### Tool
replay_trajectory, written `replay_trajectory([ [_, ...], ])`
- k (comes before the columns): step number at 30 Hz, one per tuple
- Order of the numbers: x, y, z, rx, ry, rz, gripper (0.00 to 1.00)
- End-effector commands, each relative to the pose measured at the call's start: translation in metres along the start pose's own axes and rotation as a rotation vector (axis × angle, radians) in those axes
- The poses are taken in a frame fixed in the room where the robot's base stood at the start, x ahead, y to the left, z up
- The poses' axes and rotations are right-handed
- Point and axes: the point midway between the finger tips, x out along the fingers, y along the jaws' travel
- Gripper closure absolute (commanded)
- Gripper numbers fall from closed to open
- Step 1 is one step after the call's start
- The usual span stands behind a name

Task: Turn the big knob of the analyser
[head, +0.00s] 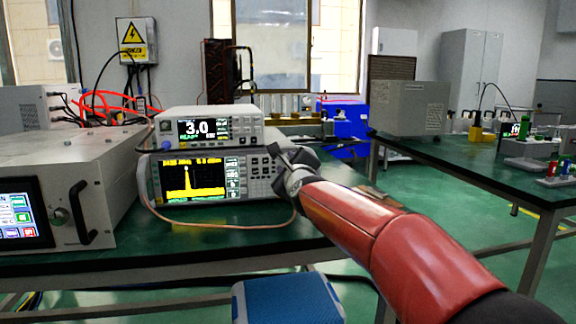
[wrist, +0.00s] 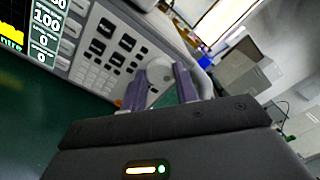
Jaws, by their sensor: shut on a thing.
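The analyser (head: 215,178) is the lower light-grey instrument on the green bench, with a yellow spectrum trace on its screen (head: 188,179). Its screen edge and key panel (wrist: 100,50) fill the upper left of the wrist view. My gripper (head: 279,158) is at the right end of its front panel. In the wrist view my gripper (wrist: 160,88) has its two fingers on either side of the pale round big knob (wrist: 159,70), shut on it. In the head view the knob is hidden behind my gripper.
A smaller instrument (head: 208,127) reading 3.0 sits on the analyser. A copper-coloured cable (head: 215,226) loops along the bench front. A large grey unit (head: 95,170) with a black handle stands left. A blue box (head: 285,300) is below the bench edge.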

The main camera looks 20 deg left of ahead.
Motion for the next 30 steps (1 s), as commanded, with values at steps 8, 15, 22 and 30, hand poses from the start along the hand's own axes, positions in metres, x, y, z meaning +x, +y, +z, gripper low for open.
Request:
replay_trajectory([
  [8,0.0001,0.0010,-0.0005,-0.260,0.001,0.003,0.93],
  [15,0.0001,0.0012,-0.0005,-0.488,0.001,0.003,0.93],
  [22,0.0001,0.0018,-0.0004,-0.707,0.000,0.004,0.93],
  [30,0.0002,0.0018,-0.0007,-0.963,0.000,0.005,0.93],
])
